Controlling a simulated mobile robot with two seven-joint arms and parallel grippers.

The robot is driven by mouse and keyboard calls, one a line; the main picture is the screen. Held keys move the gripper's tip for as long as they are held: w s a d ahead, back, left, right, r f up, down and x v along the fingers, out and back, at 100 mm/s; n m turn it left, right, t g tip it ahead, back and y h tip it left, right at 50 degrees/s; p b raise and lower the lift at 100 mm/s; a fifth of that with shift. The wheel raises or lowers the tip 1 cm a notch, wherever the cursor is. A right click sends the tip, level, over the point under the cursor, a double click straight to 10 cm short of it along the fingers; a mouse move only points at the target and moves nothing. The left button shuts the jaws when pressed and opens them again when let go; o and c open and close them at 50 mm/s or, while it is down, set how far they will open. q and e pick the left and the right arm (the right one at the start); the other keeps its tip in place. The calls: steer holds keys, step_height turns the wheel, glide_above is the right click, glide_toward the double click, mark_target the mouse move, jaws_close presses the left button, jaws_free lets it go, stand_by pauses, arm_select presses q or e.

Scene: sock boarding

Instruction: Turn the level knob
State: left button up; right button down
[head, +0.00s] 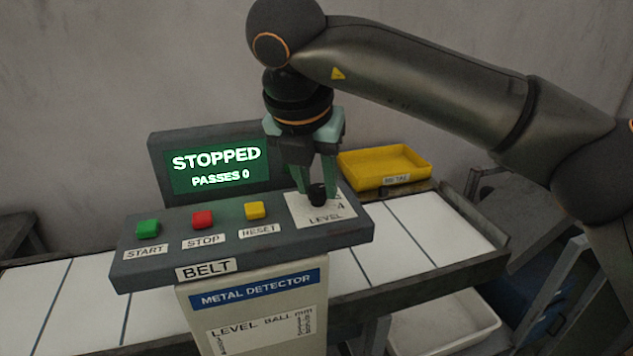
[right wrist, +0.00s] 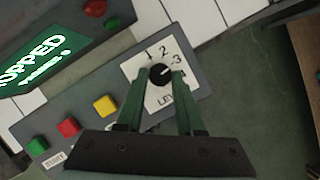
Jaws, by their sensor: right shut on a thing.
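The level knob (head: 317,194) is a small black dial on a white plate marked LEVEL (head: 322,215), at the right end of the control panel (head: 130,265). My right gripper (head: 317,190) points down over it, with its green fingers shut on the knob. In the right wrist view, the knob (right wrist: 160,74) sits between the two fingertips, with the numbers 2 and 3 visible beside it and other marks partly hidden. A white mark on the knob points toward the upper right in that view, near the 3. My left gripper is not in view.
Green START (head: 147,229), red STOP (head: 203,219) and yellow RESET (head: 255,210) buttons sit left of the knob. The screen (head: 215,168) behind reads STOPPED, PASSES 0. A yellow tray (head: 385,167) stands behind right, beside the conveyor belt (head: 440,230). A white bin (head: 445,325) is below.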

stand_by(0.3)
steer(key=c, duration=0.5)
jaws_free()
steer(key=shift+c, duration=0.2)
steer(key=p+v, duration=0.1)
steer(key=v, duration=1.1)
steer(key=shift+r, duration=0.3)
steer(key=shift+s, duration=0.1)
